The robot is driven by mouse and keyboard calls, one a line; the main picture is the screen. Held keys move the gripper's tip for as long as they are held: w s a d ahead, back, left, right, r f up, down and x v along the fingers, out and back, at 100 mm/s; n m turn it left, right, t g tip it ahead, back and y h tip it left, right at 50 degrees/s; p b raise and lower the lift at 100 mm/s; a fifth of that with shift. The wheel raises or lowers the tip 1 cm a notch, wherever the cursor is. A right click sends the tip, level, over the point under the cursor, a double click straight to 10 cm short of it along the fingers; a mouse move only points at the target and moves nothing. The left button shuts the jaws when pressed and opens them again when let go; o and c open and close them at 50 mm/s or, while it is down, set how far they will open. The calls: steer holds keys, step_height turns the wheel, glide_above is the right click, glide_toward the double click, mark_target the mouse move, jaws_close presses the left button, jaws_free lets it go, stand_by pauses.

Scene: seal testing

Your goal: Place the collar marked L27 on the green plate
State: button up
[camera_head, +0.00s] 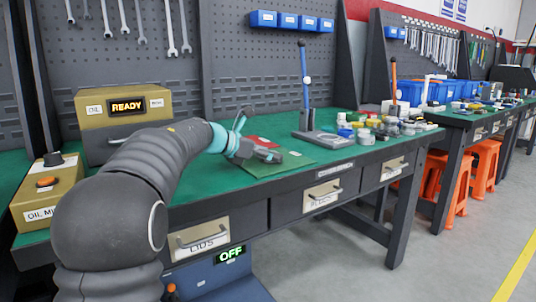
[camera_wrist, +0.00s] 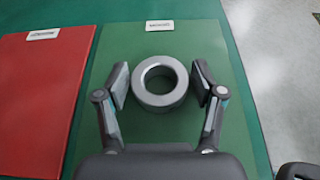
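A grey metal ring, a collar (camera_wrist: 160,82), lies flat on the green plate (camera_wrist: 150,126) in the wrist view. No L27 marking can be read on it. My gripper (camera_wrist: 161,80) is open around the collar, one finger on each side, with a narrow gap showing at each finger. In the head view my gripper (camera_head: 254,153) is low over the green plate (camera_head: 292,162), and the collar cannot be made out there.
A red plate (camera_wrist: 42,98) lies left of the green one, and small label cards sit at the plates' far edges. A stand with a blue post (camera_head: 305,85) and several small jars (camera_head: 375,128) are to the right on the bench. A READY box (camera_head: 125,120) stands at the left.

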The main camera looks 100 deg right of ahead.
stand_by(0.3)
steer(key=shift+w+r, duration=0.1)
steer(key=shift+r, duration=0.1)
steer(key=p+v, duration=0.1)
steer(key=v, duration=1)
steer(key=shift+w+a+r, duration=0.15)
steer(key=shift+w+a, duration=0.05)
steer(key=shift+w, duration=0.1)
